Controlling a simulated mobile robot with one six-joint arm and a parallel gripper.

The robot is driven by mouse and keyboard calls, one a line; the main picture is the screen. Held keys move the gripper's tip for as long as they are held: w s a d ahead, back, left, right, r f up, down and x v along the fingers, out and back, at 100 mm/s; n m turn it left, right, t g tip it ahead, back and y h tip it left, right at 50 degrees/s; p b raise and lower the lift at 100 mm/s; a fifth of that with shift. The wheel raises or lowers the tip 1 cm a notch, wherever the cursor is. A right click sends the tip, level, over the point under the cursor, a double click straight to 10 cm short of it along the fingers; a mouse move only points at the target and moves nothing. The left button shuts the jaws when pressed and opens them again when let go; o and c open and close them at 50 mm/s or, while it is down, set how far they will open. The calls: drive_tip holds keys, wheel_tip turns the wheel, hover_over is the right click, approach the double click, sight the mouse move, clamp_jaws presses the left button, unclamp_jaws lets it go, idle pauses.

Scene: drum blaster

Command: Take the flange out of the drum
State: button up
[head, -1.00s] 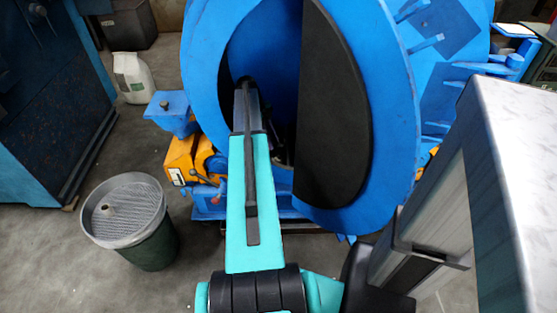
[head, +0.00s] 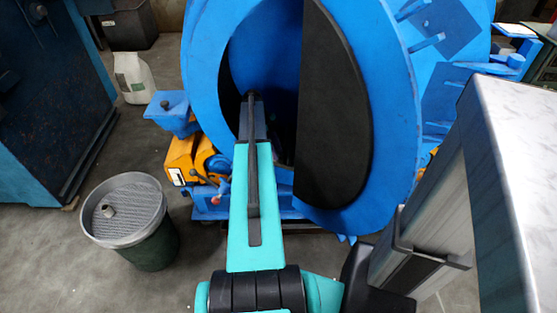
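The blue drum (head: 385,110) stands ahead with its round opening facing me. A black half-round panel (head: 335,110) covers the right part of the opening. My teal arm reaches into the open left part, and its far end is inside the dark drum. My gripper is hidden there, so its fingers do not show. I cannot make out a flange inside the drum. A small grey metal piece (head: 108,211), which may be a flange, sits on the mesh top of a dark green bin (head: 151,245) at the left.
A blue machine (head: 45,105) stands at the far left, with a white jug (head: 136,78) and a dark bin (head: 130,27) behind. Orange and blue drum-stand parts (head: 185,160) flank my arm. The floor between bin and drum is clear.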

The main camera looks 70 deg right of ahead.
drive_tip(key=shift+x, duration=1.4)
clamp_jaws()
drive_tip(key=shift+r, duration=0.15)
wheel_tip(320, 180, up, 28)
drive_tip(key=p, duration=0.1)
idle(0.5)
